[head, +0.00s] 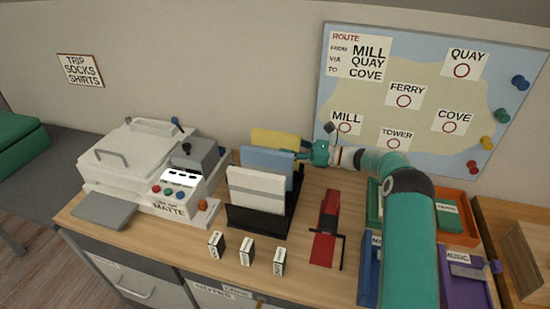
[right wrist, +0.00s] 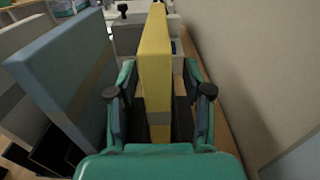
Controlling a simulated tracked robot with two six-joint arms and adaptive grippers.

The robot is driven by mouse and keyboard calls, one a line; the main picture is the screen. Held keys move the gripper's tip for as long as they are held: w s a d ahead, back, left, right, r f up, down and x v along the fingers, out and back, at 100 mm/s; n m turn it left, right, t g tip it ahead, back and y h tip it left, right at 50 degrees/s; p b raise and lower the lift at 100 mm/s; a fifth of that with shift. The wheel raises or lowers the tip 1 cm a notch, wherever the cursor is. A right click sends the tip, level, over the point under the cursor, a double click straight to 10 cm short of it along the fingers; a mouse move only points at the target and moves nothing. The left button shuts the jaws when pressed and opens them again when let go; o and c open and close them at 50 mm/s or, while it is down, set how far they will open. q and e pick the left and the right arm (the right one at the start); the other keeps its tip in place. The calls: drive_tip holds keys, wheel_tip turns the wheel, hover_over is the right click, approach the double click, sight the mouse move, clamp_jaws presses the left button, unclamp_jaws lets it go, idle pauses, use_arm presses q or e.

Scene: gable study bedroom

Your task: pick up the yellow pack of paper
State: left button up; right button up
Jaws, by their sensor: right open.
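The yellow pack of paper (head: 275,138) stands upright at the back of a black rack (head: 258,219), behind a blue pack and a white pack. My right gripper (head: 308,153) is at the right end of the yellow pack in the head view. In the right wrist view the yellow pack (right wrist: 155,75) stands between the two fingers of the right gripper (right wrist: 159,88), which are open on either side of it. I cannot tell whether either finger touches it. The pack's lower part is hidden. My left gripper is not in view.
The blue pack (head: 267,160) stands close in front of the yellow one, the white pack (head: 256,186) nearer. A printer (head: 140,160) is on the left, the wall close behind. A red strip (head: 326,230) and coloured trays (head: 455,225) are on the right. Small labelled blocks (head: 247,250) stand in front.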

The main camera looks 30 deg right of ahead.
sight(279, 146)
drive_tip(key=x, duration=0.3)
drive_tip(key=shift+w+a, duration=0.1)
drive_tip(key=shift+a, duration=0.1)
clamp_jaws()
